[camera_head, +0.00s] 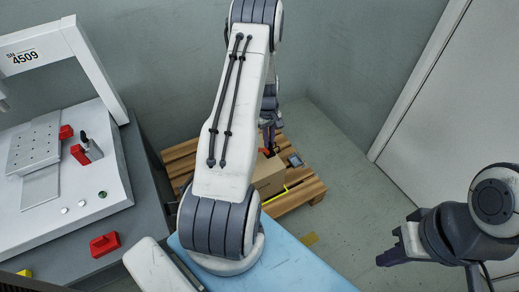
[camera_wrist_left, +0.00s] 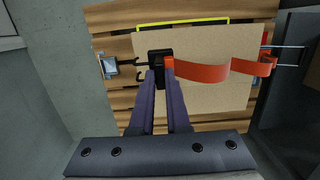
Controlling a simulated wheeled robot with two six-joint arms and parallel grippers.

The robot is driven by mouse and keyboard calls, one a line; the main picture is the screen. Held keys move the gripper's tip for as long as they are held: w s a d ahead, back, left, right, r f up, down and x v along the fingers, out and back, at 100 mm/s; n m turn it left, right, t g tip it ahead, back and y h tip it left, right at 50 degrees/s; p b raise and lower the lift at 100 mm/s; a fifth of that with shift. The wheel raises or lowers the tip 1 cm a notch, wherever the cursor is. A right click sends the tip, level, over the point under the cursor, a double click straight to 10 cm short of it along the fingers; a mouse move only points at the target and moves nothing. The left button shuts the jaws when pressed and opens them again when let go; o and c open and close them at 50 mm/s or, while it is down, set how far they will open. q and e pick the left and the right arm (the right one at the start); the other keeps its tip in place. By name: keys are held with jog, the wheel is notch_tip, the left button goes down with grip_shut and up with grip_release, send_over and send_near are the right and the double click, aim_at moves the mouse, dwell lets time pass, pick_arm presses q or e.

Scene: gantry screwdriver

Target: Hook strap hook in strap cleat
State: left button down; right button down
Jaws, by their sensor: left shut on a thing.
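My left gripper (camera_wrist_left: 162,82) is shut on the black strap hook (camera_wrist_left: 159,66), with the orange strap (camera_wrist_left: 205,73) running from it to the right. The hook's dark prongs point left toward the strap cleat (camera_wrist_left: 108,67), a grey metal fitting on the pallet's left side. A gap seems to remain between prongs and cleat. In the head view, my left gripper (camera_head: 268,136) is partly hidden by its own arm over the cardboard box (camera_head: 268,178), and the cleat (camera_head: 295,160) shows at the box's far right. My right gripper (camera_head: 398,243) appears open and empty, away from the box.
The box sits on a wooden pallet (camera_head: 307,185). A metal fitting (camera_wrist_left: 290,57) stands at the strap's far right end. A yellow edge (camera_wrist_left: 183,22) runs along the box. A workbench (camera_head: 90,210) with a gantry is at left.

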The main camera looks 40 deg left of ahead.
pick_arm(q)
jog(key=w+d+f+b, duration=0.15)
jog(key=w+b, duration=0.55)
jog(key=w, duration=0.7)
jog(key=shift+w+d+f+b, duration=0.1)
jog(key=shift+w+f+b, duration=0.85)
jog(key=shift+f+b, duration=2.55)
jog(key=shift+w+d+f+b, duration=0.1)
jog(key=shift+w+f+b, duration=0.85)
jog(key=shift+f+b, duration=2.55)
jog(key=shift+w+d+f+b, duration=0.1)
jog(key=shift+w+f+b, duration=0.85)
jog(key=shift+f+b, duration=2.55)
jog(key=shift+f+p, duration=0.25)
jog(key=shift+p, duration=0.15)
jog(key=shift+f+p, duration=0.2)
jog(key=shift+p, duration=0.1)
jog(key=shift+a+f+y+p, duration=0.1)
jog(key=shift+f+y+p, duration=0.3)
jog(key=shift+f+p, duration=0.15)
jog(key=shift+f, duration=0.2)
